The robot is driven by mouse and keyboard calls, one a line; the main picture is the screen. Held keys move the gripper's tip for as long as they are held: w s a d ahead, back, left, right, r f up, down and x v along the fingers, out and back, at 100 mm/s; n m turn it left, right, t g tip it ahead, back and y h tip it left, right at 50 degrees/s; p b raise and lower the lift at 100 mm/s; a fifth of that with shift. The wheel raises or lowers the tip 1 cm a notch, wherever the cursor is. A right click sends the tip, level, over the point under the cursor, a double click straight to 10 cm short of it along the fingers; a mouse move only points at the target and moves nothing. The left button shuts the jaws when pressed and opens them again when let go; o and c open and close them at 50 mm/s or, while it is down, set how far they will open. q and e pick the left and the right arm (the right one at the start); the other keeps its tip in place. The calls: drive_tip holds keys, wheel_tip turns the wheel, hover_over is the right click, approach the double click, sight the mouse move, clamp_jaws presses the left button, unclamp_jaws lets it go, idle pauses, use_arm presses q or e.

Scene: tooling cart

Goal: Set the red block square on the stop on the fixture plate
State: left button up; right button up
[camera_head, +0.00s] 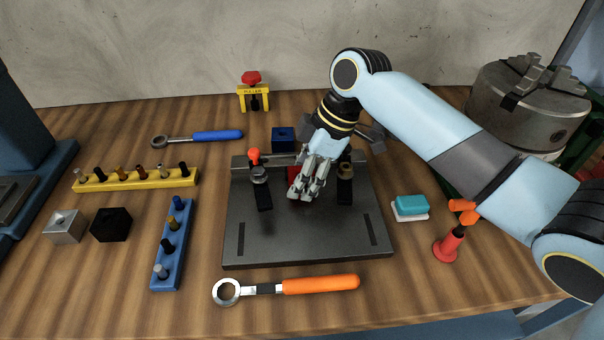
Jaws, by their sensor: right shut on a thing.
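The dark fixture plate (300,241) lies in the middle of the wooden bench, with a raised stop (240,163) along its back edge. The red block (292,173) is at the back middle of the plate, close to the stop. It is mostly hidden behind my right gripper (303,190), which is shut on it from above. I cannot tell whether the block touches the stop or sits square to it. My left gripper is out of view.
Clamps stand left (261,182) and right (345,182) of the gripper, the left one with an orange knob. A dark blue block (283,139) is behind the plate. An orange-handled wrench (318,285) lies in front. A teal-and-white item (410,206) lies right.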

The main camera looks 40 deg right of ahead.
drive_tip(key=shift+s+f, duration=0.1)
drive_tip(key=shift+f, duration=0.1)
idle(0.7)
drive_tip(key=o, duration=1.9)
drive_tip(key=shift+c, duration=0.2)
drive_tip(key=shift+r+p, duration=0.1)
drive_tip(key=shift+p, duration=0.2)
wheel_tip(320, 180, up, 6)
drive_tip(key=p, duration=0.6)
drive_tip(key=shift+p, duration=0.35)
